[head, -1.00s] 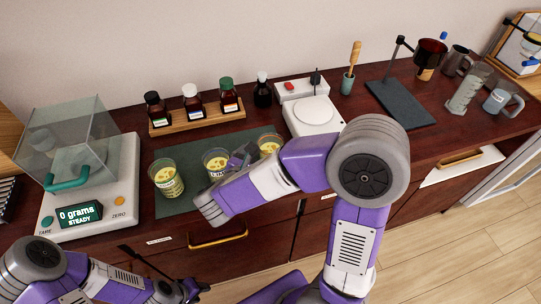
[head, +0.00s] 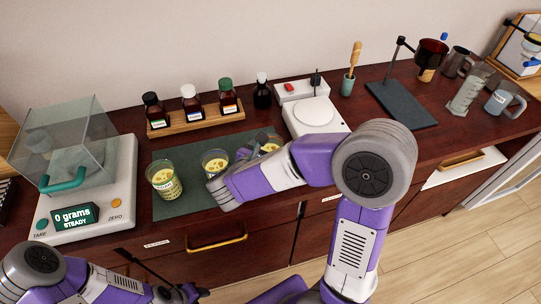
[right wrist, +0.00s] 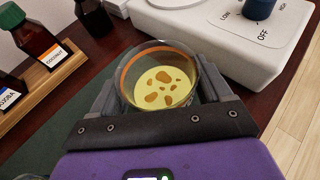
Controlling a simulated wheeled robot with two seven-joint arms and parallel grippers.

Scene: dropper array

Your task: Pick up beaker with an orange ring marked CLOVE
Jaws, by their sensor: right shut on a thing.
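Three glass beakers of pale yellow liquid with brown patches stand in a row on a dark green mat (head: 185,206). The beaker with an orange ring (right wrist: 159,78) is the rightmost one, and it also shows in the head view (head: 268,146). My right gripper (right wrist: 160,88) is shut on it, one finger on each side. Its mark is hidden from me. The middle beaker (head: 214,161) and the left beaker (head: 164,179) stand apart to the left. My left gripper (head: 182,294) hangs at the bottom edge, away from the beakers; its jaws are unclear.
A scale (head: 118,205) with a clear cover reads 0 grams at the left. A wooden rack (head: 196,121) with three brown bottles and a separate dark bottle (head: 262,92) stand behind. A white hot plate (head: 316,118) is close behind the right beaker.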

